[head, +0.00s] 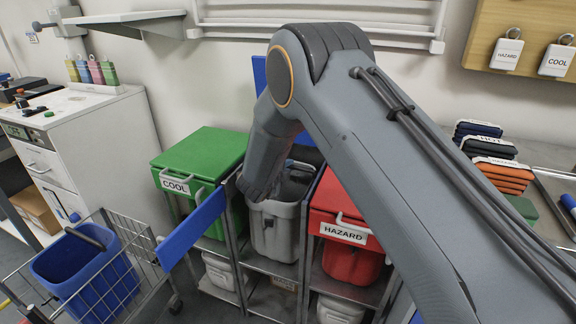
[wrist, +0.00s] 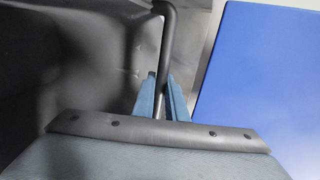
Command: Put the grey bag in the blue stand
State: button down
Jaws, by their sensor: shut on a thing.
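The grey bag (head: 272,235) looks like a rigid open-topped bin. It stands upright in the middle bay of a metal frame, between a green and a red bin. In the wrist view its dark inside (wrist: 70,60) fills the left. My gripper (wrist: 162,88) is shut on its dark bar handle (wrist: 168,40), which runs up between the blue fingers. In the head view my arm hides the fingers and part of the bin's top. Blue marks the stand: a slanted panel (head: 192,230) at the front left and an upright panel (head: 260,75) behind. A blue surface (wrist: 262,75) fills the wrist view's right.
The green COOL bin (head: 205,158) is close on the left, the red HAZARD bin (head: 350,260) close on the right. A wire cart (head: 130,240) with a blue bin (head: 85,265) stands at the front left. A counter (head: 545,185) with stacked folded items is at right.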

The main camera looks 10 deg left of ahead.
jog(key=shift+d+f, duration=0.25)
jog(key=shift+f, duration=0.25)
jog(key=shift+d+f, duration=0.25)
jog(key=shift+f, duration=0.25)
jog(key=c, duration=1.7)
grip_release()
jog(key=shift+w+d, duration=0.1)
jog(key=shift+a+r, duration=0.25)
jog(key=shift+a, duration=0.15)
jog(key=shift+r, duration=0.1)
